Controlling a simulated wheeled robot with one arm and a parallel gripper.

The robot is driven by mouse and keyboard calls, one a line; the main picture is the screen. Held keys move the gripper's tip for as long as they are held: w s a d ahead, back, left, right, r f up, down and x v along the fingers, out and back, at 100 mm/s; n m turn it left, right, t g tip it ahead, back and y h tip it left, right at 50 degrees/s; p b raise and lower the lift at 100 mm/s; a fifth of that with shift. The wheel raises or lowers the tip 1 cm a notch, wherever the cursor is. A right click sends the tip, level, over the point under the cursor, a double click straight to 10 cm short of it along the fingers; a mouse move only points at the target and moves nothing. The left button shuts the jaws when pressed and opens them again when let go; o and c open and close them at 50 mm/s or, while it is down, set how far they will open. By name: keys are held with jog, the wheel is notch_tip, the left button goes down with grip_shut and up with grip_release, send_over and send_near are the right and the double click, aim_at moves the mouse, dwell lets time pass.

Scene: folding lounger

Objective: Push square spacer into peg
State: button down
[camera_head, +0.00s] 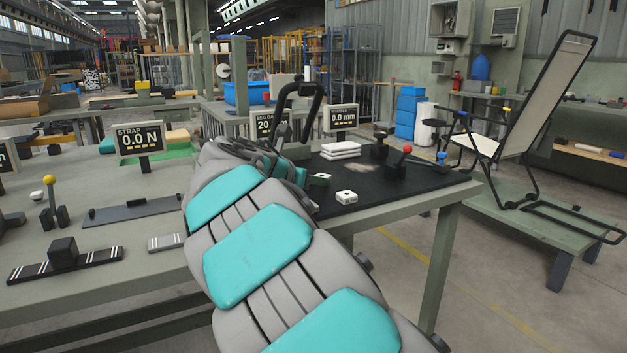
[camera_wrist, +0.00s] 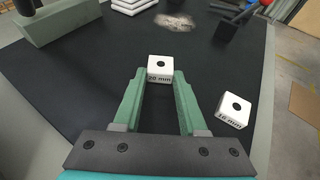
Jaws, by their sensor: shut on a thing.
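In the wrist view, a white square spacer (camera_wrist: 160,69) marked "20 mm", with a dark round hole in its top, sits between the tips of my gripper (camera_wrist: 160,78). The two green fingers are shut on its sides. A second white spacer (camera_wrist: 233,111), its label partly legible, lies apart to the right of the right finger; it also shows in the head view (camera_head: 346,197). In the head view my arm hides most of my gripper. I cannot clearly identify a peg in either view.
A green block (camera_wrist: 62,20) with a dark post stands at the wrist view's upper left. White plates (camera_head: 340,149) are stacked on the black mat (camera_head: 425,180), near a red-knobbed lever (camera_head: 398,168).

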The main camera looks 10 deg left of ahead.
dwell(0.4)
jog(key=shift+c, duration=1.9)
grip_release()
jog(key=shift+v, duration=3.9)
